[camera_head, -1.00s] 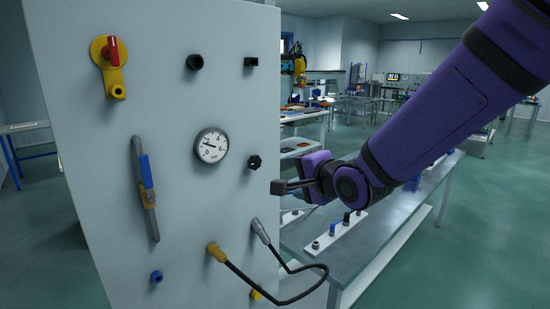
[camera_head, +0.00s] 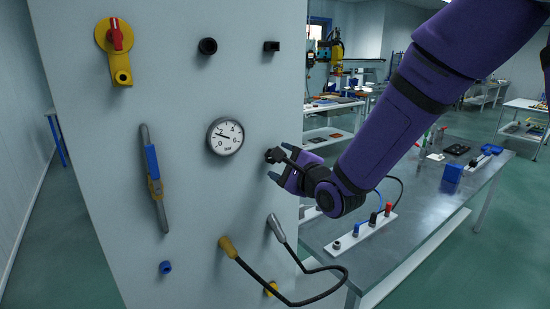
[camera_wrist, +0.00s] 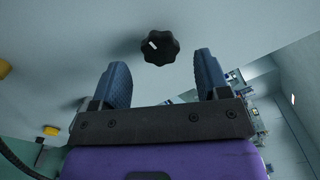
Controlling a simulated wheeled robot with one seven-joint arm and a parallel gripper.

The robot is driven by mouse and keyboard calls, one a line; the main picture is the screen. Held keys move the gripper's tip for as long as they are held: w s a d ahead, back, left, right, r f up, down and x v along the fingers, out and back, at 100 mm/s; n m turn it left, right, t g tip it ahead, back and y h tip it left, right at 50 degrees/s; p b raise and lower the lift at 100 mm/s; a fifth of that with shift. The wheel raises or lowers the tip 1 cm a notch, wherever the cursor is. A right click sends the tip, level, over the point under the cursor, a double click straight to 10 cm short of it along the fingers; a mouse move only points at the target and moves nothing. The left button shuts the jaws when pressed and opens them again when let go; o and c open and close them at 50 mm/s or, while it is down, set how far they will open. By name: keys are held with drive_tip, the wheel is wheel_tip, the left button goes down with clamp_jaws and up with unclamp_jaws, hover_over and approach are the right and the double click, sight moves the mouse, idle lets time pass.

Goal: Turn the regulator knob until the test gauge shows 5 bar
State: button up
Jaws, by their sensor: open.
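The black lobed regulator knob (camera_wrist: 160,47) sits on the pale panel in the wrist view, with a white mark on its left side. In the head view the knob (camera_head: 270,156) is partly overlapped by my gripper. My gripper (camera_head: 281,163) is open and empty, close to the panel at the knob. In the wrist view its two blue fingers (camera_wrist: 162,72) are apart, with the knob beyond and between their tips; I see no contact. The round white test gauge (camera_head: 225,136) is left of the knob. Its needle points left, between 0 and 2.
The panel (camera_head: 200,85) also carries a yellow valve with a red handle (camera_head: 116,38), a blue-handled lever (camera_head: 153,175), and a black hose (camera_head: 260,280) looping below my gripper. A metal bench (camera_head: 400,235) with a fitting strip stands right of the panel.

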drive_tip(key=shift+x, duration=1.85)
drive_tip(key=shift+c, duration=0.5)
drive_tip(key=c, duration=0.8)
drive_tip(key=shift+n, duration=0.4)
